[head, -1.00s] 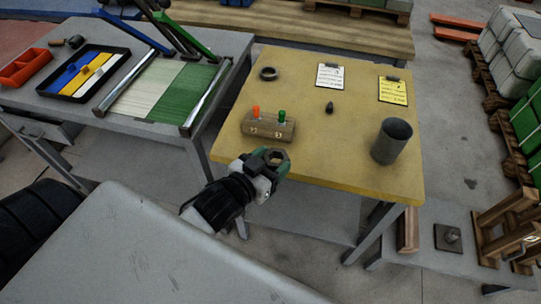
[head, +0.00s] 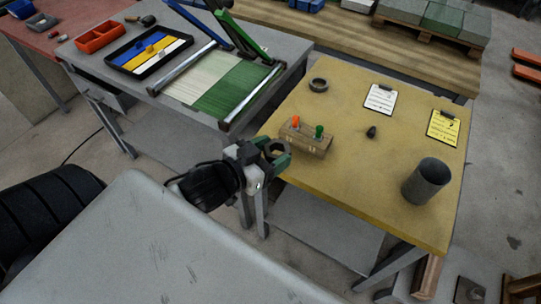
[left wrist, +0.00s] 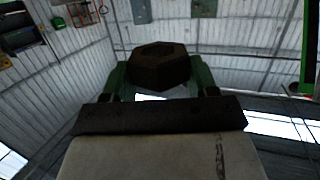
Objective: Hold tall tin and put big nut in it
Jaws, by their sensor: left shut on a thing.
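The tall tin (head: 426,182) is a grey open cylinder. It stands upright near the right front of the yellow table. My left gripper (head: 277,152) is shut on the big nut (head: 274,148), a dark hexagonal piece, at the table's left front edge. The nut also shows between the green fingers in the left wrist view (left wrist: 160,66). The gripper is well to the left of the tin and apart from it. My right gripper is not in view.
A wooden block with an orange and a green peg (head: 306,137) stands close beyond my left gripper. A dark ring (head: 318,85), a small dark piece (head: 371,132), a white clipboard (head: 380,99) and a yellow one (head: 443,127) lie on the yellow table (head: 340,185). Its middle front is clear.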

